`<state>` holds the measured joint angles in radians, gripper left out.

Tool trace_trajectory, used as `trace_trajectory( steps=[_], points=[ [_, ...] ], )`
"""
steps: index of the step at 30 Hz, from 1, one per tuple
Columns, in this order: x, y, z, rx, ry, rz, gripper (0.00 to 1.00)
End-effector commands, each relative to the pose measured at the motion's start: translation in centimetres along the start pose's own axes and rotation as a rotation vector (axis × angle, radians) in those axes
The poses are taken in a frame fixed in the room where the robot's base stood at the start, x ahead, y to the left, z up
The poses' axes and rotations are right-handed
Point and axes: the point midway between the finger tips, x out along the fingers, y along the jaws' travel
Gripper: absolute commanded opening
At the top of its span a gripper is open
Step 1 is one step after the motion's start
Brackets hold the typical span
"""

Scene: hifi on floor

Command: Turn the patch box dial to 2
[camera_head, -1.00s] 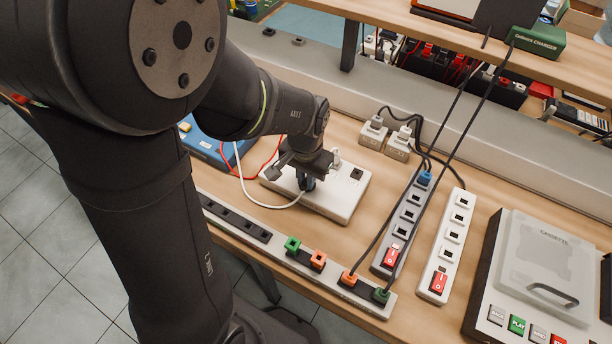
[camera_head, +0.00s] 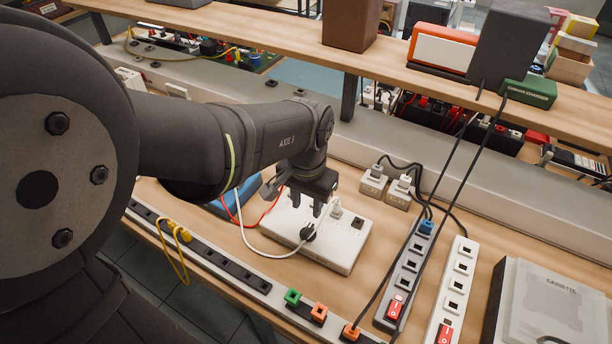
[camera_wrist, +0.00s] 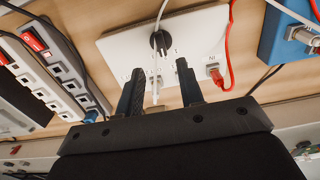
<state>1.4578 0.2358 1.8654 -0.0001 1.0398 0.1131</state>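The patch box (camera_head: 345,255) is a low white box on the bench, with a round black dial (camera_head: 308,232) on top. The dial also shows in the wrist view (camera_wrist: 161,42), with a white cable passing close by or across it. I cannot read its setting or any numbers around it. My gripper (camera_head: 307,205) is above the box, just behind the dial in the head view.
A blue box (camera_head: 235,204) sits to the left. Power strips (camera_head: 408,265) with cables lie right, and a cassette unit (camera_head: 550,305) beyond. A socket rail runs along the front edge.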

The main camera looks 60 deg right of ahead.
Motion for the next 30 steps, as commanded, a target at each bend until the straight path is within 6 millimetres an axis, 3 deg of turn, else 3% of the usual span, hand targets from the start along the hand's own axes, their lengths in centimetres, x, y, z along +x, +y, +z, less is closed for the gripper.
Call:
trace_trajectory(
  steps=[6, 12, 30],
  points=[
    [-5.0, 0.0, -0.1, 0.0, 0.005, -0.001, 0.35],
    [-7.4, 0.0, -0.1, 0.0, 0.002, 0.0, 0.35],
    [-8.0, 0.0, 0.0, 0.0, 0.0, 0.0, 0.35]
  ],
)
